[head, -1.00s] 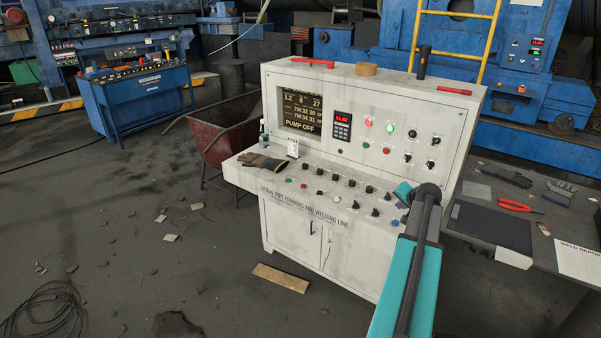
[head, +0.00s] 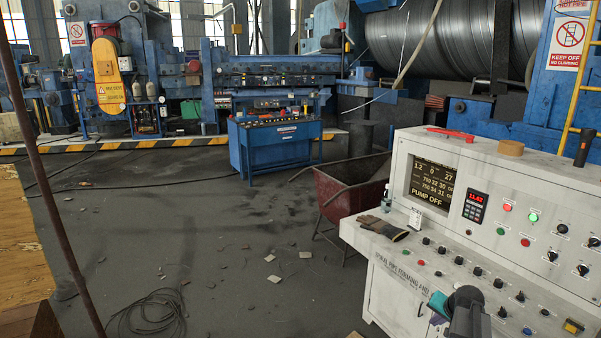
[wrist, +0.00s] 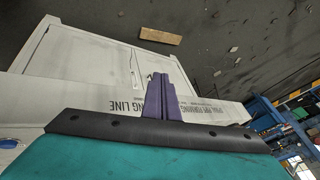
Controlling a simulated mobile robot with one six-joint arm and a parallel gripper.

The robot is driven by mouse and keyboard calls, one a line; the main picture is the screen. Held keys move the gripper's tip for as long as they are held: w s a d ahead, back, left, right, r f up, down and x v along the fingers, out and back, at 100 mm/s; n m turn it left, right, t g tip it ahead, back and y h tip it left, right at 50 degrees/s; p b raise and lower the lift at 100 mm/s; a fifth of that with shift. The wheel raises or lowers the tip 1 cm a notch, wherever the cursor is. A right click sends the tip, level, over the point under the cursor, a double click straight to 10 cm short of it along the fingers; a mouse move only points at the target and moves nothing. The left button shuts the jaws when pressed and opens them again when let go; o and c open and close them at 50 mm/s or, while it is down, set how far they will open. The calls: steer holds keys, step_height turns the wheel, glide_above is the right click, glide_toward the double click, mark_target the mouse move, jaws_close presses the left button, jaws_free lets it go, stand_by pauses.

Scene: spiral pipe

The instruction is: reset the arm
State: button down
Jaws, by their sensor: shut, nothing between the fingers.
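My gripper shows in the wrist view as purple fingers (wrist: 160,78), shut together with nothing between them. They lie across the picture over the front of the white control console (wrist: 75,60), beside its lettering. In the head view my dark wrist and a bit of teal stand in front of the console (head: 395,285), at the lower right. The fingers are mostly hidden there. I cannot tell how far they are from the console.
A blue control desk (head: 275,145) is further back. Coiled cable (head: 150,310) and debris lie on otherwise open floor at left.

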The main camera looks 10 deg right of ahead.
steer(key=s+a+f+n+g, duration=0.2)
steer(key=a+f+n, duration=0.2)
steer(key=a, duration=1.1)
steer(key=s+a+f+n+g+y, duration=0.1)
steer(key=s+a+f+n+g, duration=0.2)
steer(key=a, duration=1.1)
steer(key=s+a+f+n+g, duration=0.15)
steer(key=a+f+n, duration=0.3)
steer(key=a, duration=1.05)
steer(key=s+f+g+b, duration=0.5)
steer(key=s+f+b, duration=0.2)
steer(key=s+f, duration=1.9)
steer(key=shift+s+m, duration=0.2)
steer(key=shift+m, duration=0.15)
